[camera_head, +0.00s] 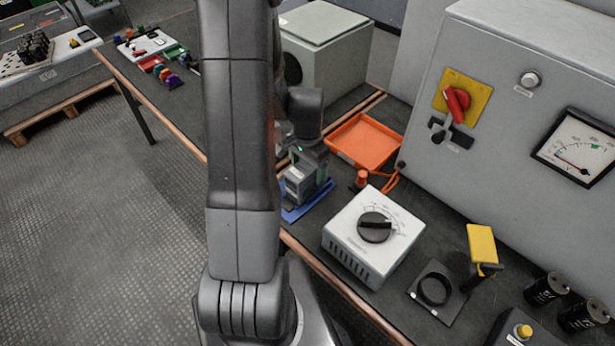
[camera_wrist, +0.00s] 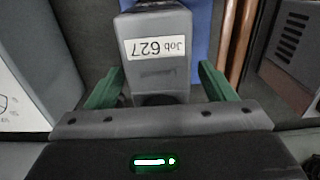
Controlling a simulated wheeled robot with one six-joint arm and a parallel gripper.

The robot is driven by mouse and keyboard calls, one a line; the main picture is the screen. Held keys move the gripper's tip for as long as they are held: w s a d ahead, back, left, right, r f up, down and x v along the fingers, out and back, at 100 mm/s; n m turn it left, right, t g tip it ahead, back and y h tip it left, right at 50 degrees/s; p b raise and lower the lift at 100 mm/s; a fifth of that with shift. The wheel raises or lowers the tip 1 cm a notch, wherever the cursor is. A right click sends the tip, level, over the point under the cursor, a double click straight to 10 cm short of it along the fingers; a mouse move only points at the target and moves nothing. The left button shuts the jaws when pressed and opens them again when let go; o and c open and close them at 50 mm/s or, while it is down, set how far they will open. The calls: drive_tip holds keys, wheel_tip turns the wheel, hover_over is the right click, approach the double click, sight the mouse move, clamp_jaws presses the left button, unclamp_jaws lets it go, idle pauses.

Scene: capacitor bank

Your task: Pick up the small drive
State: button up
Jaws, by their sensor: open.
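The small drive is a grey box with a white label reading "Job 627" (camera_wrist: 157,48) in the wrist view. In the head view the drive (camera_head: 295,188) stands at the bench's front edge on a blue mat (camera_head: 292,214). My gripper (camera_wrist: 160,86) is open, with one green finger on each side of the drive's near end. A narrow gap shows at each finger. In the head view my arm hides part of the gripper and the area behind it.
An orange tray (camera_head: 364,141) lies behind the drive. A white dial box (camera_head: 345,262) and a red-topped post (camera_head: 361,179) stand to its right. A large grey cabinet (camera_head: 500,105) rises behind. A grey box (camera_head: 345,65) stands at the back of the bench.

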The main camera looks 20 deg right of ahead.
drive_tip(key=shift+f, duration=1.15)
drive_tip(key=shift+c, duration=0.3)
drive_tip(key=c, duration=1.4)
drive_tip(key=shift+r, duration=0.1)
drive_tip(key=shift+c, duration=0.2)
